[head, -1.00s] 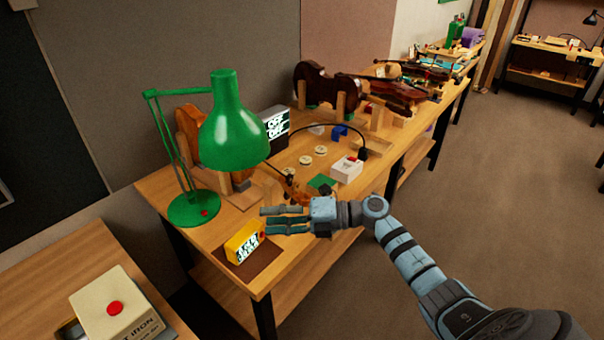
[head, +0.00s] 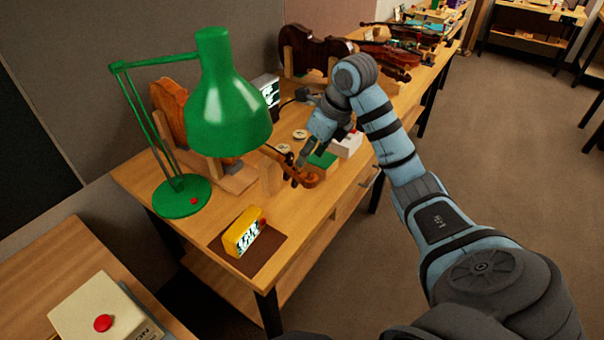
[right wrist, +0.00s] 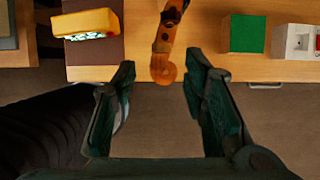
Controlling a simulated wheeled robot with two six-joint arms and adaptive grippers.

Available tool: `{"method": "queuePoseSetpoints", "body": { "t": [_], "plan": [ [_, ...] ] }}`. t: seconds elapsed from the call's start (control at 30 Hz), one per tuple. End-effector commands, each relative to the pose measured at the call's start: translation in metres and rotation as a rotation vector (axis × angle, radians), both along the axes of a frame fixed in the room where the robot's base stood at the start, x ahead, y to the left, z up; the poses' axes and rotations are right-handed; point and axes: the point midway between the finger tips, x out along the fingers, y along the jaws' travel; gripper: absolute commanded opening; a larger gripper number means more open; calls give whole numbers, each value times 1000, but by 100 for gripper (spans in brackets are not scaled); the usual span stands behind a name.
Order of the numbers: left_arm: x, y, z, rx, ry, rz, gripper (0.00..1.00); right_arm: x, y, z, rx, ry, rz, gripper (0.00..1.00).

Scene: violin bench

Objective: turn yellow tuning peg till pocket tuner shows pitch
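A brown violin head with its scroll (head: 303,178) sticks out toward the bench front; it also shows in the right wrist view (right wrist: 166,50). I cannot make out a yellow tuning peg on it. The yellow pocket tuner (head: 241,231) stands on a dark brown mat (head: 262,254), and its display is too small to read; the tuner is at top left in the right wrist view (right wrist: 86,23). My right gripper (head: 307,163) is close to the scroll. In the right wrist view, my right gripper (right wrist: 161,72) is open, with the scroll between its spread fingers. My left gripper is out of view.
A green desk lamp (head: 225,107) stands left of the violin head. A green block (head: 322,160) and a white box (head: 347,145) lie just right of the scroll. A box with a red button (head: 104,318) is on the near left table.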

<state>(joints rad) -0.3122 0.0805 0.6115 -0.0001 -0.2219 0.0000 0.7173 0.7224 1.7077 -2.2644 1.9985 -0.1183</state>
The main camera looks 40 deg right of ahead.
Motion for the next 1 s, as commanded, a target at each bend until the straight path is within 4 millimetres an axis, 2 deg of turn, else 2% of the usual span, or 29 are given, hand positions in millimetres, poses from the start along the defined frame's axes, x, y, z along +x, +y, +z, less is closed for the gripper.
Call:
{"method": "queuePoseSetpoints", "body": {
  "t": [0.03, 0.13, 0.3, 0.47, 0.53, 0.73, 1.0],
  "plan": [
    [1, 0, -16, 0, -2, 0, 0, 5, 3, -19, 3, 1, 2, 40],
    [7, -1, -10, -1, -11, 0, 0, 12, 5, -29, 3, 2, 4, 40],
    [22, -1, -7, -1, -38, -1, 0, 17, 7, -38, 2, 0, 4, 40],
    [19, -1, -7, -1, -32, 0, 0, 17, 7, -38, 1, -1, 4, 40],
    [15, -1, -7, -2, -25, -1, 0, 17, 6, -38, 1, -1, 4, 34],
    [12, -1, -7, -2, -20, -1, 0, 18, 7, -38, 1, -1, 5, 2],
    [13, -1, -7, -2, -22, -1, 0, 19, 8, -38, 3, -2, 1, 0]
  ]
}}
